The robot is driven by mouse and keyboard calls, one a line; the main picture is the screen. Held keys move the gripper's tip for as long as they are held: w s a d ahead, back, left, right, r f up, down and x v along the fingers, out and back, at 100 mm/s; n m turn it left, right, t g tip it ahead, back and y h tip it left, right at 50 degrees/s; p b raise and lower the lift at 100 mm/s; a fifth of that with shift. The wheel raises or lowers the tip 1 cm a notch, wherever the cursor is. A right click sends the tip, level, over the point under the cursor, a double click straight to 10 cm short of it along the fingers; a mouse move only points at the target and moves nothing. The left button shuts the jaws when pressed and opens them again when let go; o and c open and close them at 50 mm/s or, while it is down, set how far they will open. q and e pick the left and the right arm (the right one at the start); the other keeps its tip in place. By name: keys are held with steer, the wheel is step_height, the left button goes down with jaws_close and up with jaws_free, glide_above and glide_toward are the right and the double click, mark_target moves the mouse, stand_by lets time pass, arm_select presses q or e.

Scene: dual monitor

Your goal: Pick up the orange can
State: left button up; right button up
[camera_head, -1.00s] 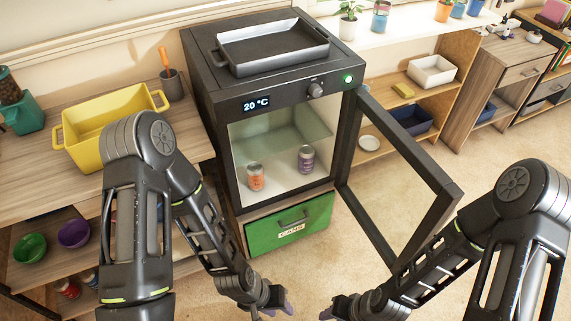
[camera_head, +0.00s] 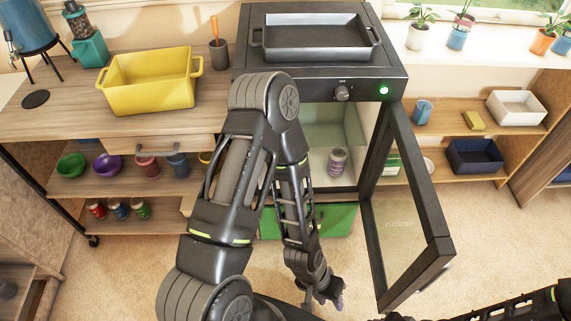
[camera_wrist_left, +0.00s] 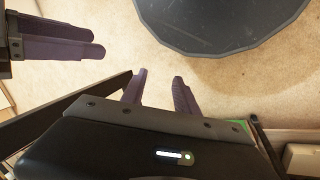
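The orange can is not visible now; my left arm covers the left part of the oven-like box's (camera_head: 390,72) interior, where the can stood earlier. A purple can (camera_head: 337,162) stands upright inside, to the right of my arm. My left gripper (camera_head: 330,294) is low in front of the box, above the floor. In the left wrist view its purple fingers (camera_wrist_left: 158,80) are apart with nothing between them. My right gripper (camera_wrist_left: 78,40) shows at the upper left of that view, its fingers seen from the side, so its opening is unclear.
The box's glass door (camera_head: 405,220) stands open to the right. A green drawer (camera_head: 335,221) is below the box. A grey tray (camera_head: 318,40) lies on top. A yellow bin (camera_head: 150,82) stands on the left counter (camera_head: 60,118). Shelves with a dark blue bin (camera_head: 475,157) are at right.

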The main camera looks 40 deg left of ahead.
arm_select(q)
steer(key=shift+o, duration=0.4)
